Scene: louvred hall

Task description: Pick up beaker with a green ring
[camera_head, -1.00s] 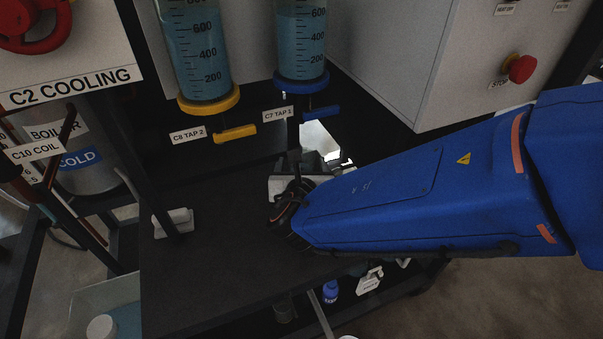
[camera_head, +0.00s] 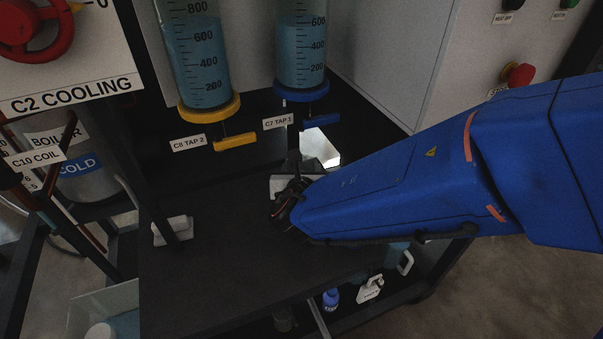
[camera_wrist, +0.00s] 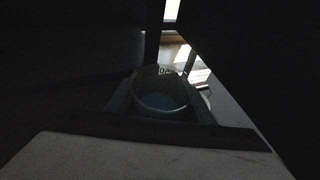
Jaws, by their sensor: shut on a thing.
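My gripper (camera_wrist: 162,108) is shut on a clear round glass vessel, the beaker (camera_wrist: 160,92), seen from above between the two dark fingers in the dim wrist view. A pale bluish tint shows inside it, and small dark marks show by its far rim. A green ring cannot be made out. In the head view my gripper (camera_head: 290,196) is over the black bench, below the blue tap (camera_head: 320,121); the arm and wrist hide the beaker there.
Two graduated cylinders of blue liquid, with a yellow tap (camera_head: 235,140) and a blue tap, hang above the bench (camera_head: 220,250). A white block (camera_head: 172,230) is at the bench's left. The bench's front is clear.

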